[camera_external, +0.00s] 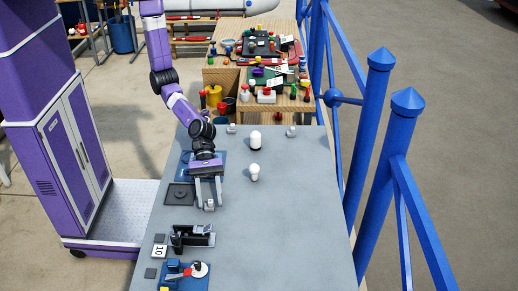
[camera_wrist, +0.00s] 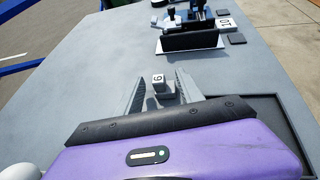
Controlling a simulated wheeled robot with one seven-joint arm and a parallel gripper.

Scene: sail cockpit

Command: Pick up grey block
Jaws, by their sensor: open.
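A small grey block (camera_external: 209,204) stands on the grey table top. In the wrist view the grey block (camera_wrist: 164,90) shows a pale face with a dark digit, 6 or 9. My gripper (camera_external: 209,200) points down at the table with its two long fingers apart, one on each side of the block. In the wrist view my gripper (camera_wrist: 160,86) is open around the block, with a gap visible at the sides. I cannot tell how far the fingertips are above the table.
A white bulb-shaped piece (camera_external: 254,172) and a white cylinder (camera_external: 255,140) stand to the right. Small grey pieces (camera_external: 231,128) (camera_external: 291,131) stand at the far edge. A black device (camera_external: 192,237) is nearer the camera, beside a block marked 10 (camera_external: 159,251). Blue railings (camera_external: 374,130) border the table's right side.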

